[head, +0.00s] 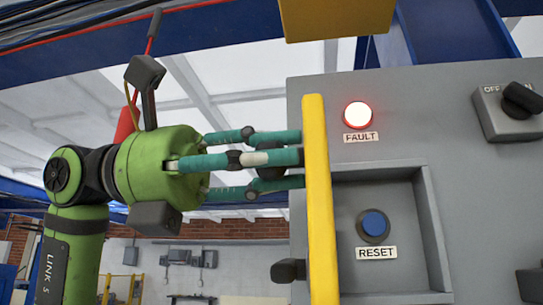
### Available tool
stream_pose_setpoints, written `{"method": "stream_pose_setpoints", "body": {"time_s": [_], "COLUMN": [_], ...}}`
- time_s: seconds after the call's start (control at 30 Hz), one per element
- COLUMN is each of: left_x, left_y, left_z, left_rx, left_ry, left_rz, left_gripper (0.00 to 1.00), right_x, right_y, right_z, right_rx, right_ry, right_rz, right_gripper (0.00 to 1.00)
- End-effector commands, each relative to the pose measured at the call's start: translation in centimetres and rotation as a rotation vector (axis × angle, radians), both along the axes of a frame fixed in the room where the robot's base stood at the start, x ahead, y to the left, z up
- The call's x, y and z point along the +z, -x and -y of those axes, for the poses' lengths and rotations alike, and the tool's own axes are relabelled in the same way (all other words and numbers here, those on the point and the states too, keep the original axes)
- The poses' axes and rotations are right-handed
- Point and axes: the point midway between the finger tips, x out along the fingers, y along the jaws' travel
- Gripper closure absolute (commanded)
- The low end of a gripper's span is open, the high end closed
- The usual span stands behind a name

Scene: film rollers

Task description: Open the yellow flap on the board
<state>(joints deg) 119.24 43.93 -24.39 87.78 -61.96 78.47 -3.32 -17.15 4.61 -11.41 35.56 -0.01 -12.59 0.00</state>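The yellow flap (319,215) on the grey board (420,110) stands out from the board and shows nearly edge-on, as a tall narrow strip. The recess to its right is uncovered, with a blue button (373,225) over a RESET label. My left gripper (298,158) is at the left side of the flap's upper half. Its teal fingers are spread apart and roughly parallel, and their tips reach the flap's edge. A dark part shows between the fingers; I cannot tell what it is. Whether the tips press on the flap is unclear. My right gripper is not in view.
A lit FAULT lamp (357,115) sits above the recess. A rotary switch (521,99) is at the upper right. A dark knob (288,270) juts out left of the flap's lower part. A yellow box (335,18) hangs above the board. Open space lies left of the board.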

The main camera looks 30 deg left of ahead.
Motion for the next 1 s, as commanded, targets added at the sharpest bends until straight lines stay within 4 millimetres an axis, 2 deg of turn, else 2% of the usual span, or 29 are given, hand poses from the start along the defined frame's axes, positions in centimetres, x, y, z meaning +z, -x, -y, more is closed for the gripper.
{"method": "stream_pose_setpoints", "body": {"time_s": [0.03,0.07,0.1,0.4,0.5,0.67,1.0], "left_x": [0.1,0.1,0.1,0.0,0.1,0.1,0.1], "left_y": [0.0,0.0,0.0,0.0,0.2,1.0,3.2], "left_z": [0.0,0.0,0.0,0.0,-0.6,-3.0,-9.5], "left_rx": [0.0,-0.001,-0.001,0.0,0.001,0.003,0.001], "left_ry": [0.003,0.002,0.002,0.001,0.003,0.005,0.005], "left_rz": [0.001,0.001,0.001,0.0,0.0,0.001,0.0], "left_gripper": [0.61,0.49,0.45,0.45,0.45,0.45,0.45], "right_x": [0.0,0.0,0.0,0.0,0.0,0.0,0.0], "right_y": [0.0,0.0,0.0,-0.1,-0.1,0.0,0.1], "right_z": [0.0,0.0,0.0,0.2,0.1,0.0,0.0], "right_rx": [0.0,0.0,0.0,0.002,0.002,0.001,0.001], "right_ry": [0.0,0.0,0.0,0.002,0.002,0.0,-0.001], "right_rz": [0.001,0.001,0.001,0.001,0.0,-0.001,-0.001], "right_gripper": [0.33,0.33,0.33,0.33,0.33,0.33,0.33]}}
